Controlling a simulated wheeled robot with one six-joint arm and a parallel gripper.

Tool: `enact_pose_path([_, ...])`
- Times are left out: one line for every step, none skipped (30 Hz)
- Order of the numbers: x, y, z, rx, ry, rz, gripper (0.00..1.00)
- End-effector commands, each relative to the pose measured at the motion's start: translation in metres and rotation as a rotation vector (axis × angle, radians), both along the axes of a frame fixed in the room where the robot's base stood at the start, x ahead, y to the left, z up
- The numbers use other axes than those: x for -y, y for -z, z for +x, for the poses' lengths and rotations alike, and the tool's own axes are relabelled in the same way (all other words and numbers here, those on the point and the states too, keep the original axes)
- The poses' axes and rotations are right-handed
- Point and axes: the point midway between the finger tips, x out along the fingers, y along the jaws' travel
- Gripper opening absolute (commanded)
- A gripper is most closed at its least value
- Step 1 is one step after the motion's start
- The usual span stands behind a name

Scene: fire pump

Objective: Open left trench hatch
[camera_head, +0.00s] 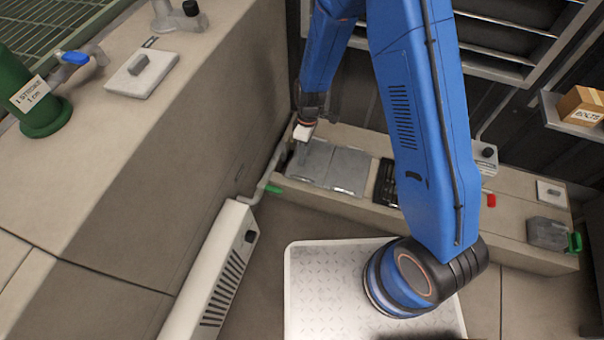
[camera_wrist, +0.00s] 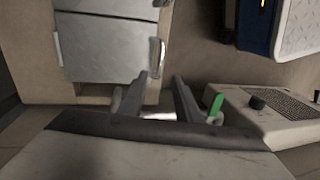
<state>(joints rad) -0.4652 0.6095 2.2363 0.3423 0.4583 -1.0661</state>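Two grey metal trench plates lie side by side in the beige ledge at the back in the head view. The left hatch (camera_head: 310,158) is the nearer plate (camera_wrist: 105,47) in the wrist view. It lies flat and looks closed, with a metal handle (camera_wrist: 156,60) on its right edge there. My gripper (camera_head: 302,152) is over the left end of the left hatch, pointing down. In the wrist view its two fingers (camera_wrist: 160,97) are apart with nothing held between them. They are just past the hatch's lower edge, near the handle; I cannot tell whether they touch anything.
The second plate (camera_head: 349,171) adjoins on the right, then a dark grate (camera_head: 386,182). A pipe with a green lever (camera_head: 273,189) is left of the hatch. A white heater (camera_head: 215,270) stands along the left wall block. Open floor (camera_head: 275,222) lies in front.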

Motion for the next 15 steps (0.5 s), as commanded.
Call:
enact_pose_path([0.000, 0.009, -0.003, -0.004, -0.002, -0.002, 0.31])
enact_pose_path([-0.001, 0.014, -0.004, -0.003, 0.000, -0.001, 0.31])
enact_pose_path([-0.001, 0.020, -0.005, -0.003, 0.000, -0.001, 0.31])
enact_pose_path([-0.001, 0.024, -0.006, -0.004, -0.001, -0.002, 0.31])
enact_pose_path([-0.002, 0.029, -0.007, -0.004, -0.001, -0.002, 0.31])
enact_pose_path([-0.002, 0.035, -0.008, -0.003, 0.000, -0.001, 0.31])
enact_pose_path([-0.003, 0.040, -0.009, -0.004, -0.001, -0.002, 0.31])
enact_pose_path([-0.003, 0.045, -0.010, -0.004, -0.001, -0.002, 0.31])
enact_pose_path([-0.003, 0.051, -0.011, -0.003, -0.001, -0.002, 0.31])
enact_pose_path([-0.004, 0.055, -0.012, -0.003, -0.001, -0.002, 0.31])
enact_pose_path([-0.004, 0.060, -0.013, -0.004, -0.001, -0.002, 0.31])
enact_pose_path([-0.005, 0.066, -0.014, -0.003, 0.000, -0.001, 0.31])
enact_pose_path([-0.005, 0.070, -0.015, -0.003, 0.000, -0.001, 0.31])
enact_pose_path([-0.005, 0.074, -0.015, -0.003, 0.000, -0.001, 0.31])
enact_pose_path([-0.005, 0.079, -0.017, -0.004, -0.001, -0.002, 0.31])
